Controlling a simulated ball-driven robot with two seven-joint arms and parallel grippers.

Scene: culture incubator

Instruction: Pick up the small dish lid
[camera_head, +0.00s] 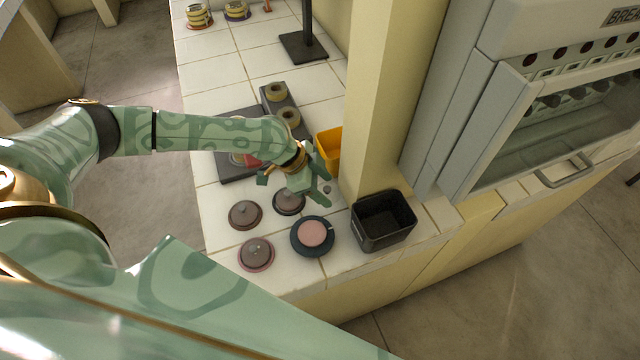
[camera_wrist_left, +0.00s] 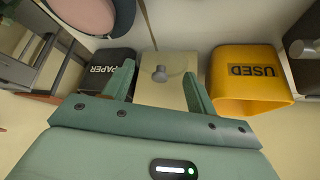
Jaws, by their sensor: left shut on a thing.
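My left gripper (camera_head: 325,190) is above the counter, over the back right lidded dish (camera_head: 287,205). A small grey knob (camera_head: 327,188) shows at its fingertips; it also shows between the two fingers in the left wrist view (camera_wrist_left: 160,73). I take it as the knob of the small dish lid, held in the jaws; the rest of the lid is hard to make out. An uncovered dish with a pink surface and a dark blue rim (camera_head: 313,234) stands just in front. My right gripper is not in view.
Two more brown lidded dishes (camera_head: 245,214) (camera_head: 256,253) stand at left. A black bin marked PAPER (camera_head: 383,239) is at right. A yellow bin marked USED (camera_head: 329,147) stands behind the gripper. A cream pillar (camera_head: 385,100) rises close to its right.

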